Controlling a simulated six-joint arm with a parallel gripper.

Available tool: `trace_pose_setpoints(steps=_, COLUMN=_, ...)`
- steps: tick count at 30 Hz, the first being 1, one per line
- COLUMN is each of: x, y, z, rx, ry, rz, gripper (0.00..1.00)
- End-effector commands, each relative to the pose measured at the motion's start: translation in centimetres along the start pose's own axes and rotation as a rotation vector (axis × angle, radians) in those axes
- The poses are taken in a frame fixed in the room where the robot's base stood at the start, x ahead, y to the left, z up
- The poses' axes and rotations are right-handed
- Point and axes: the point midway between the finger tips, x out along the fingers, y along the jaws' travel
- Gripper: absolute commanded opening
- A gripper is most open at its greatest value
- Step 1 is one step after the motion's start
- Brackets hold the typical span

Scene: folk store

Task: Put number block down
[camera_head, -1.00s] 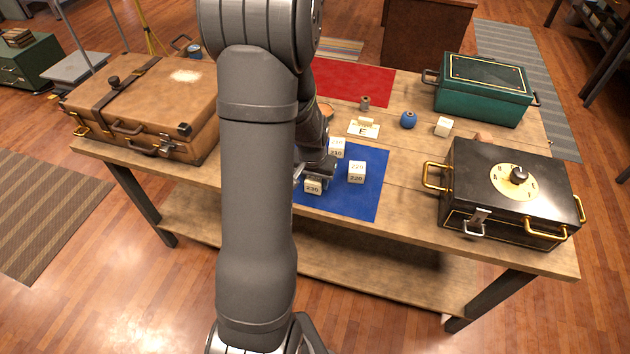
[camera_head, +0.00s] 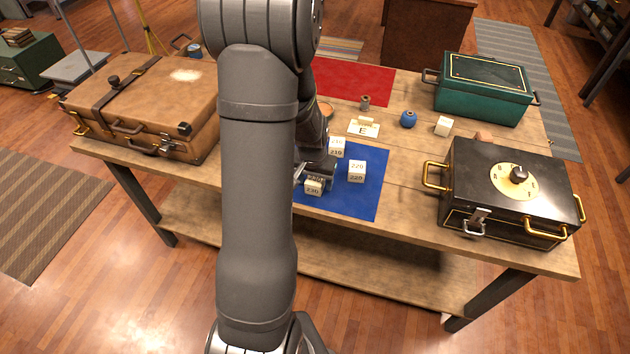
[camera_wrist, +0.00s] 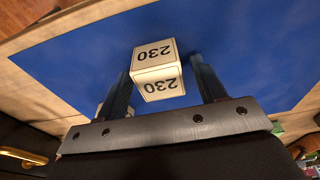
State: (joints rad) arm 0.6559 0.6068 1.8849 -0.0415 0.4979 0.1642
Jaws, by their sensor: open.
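The number block marked 230 (camera_head: 313,188) sits on the blue mat (camera_head: 362,205) near its front edge. In the wrist view the 230 block (camera_wrist: 156,70) is between the two fingers of my gripper (camera_wrist: 160,75), with a gap on each side. My gripper (camera_head: 313,175) is open around the block and holds nothing. A block marked 220 (camera_head: 356,172) stands to the right, and a block marked 210 (camera_head: 336,148) stands behind, both on the blue mat. My arm hides the left part of the mat.
A black case with a dial (camera_head: 510,195) is at right, with a teal box (camera_head: 483,92) behind. A brown suitcase (camera_head: 150,105) is at left. An E card (camera_head: 363,128), a blue ball (camera_head: 408,120), a white cube (camera_head: 443,126) and a red mat (camera_head: 355,82) lie farther back.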

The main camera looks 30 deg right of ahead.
Motion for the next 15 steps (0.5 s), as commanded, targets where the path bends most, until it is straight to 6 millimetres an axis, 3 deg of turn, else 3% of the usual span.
trace_pose_setpoints(steps=15, x=-8.8, y=0.0, z=0.0, rx=-0.001, ry=0.003, rz=0.0, gripper=0.64)
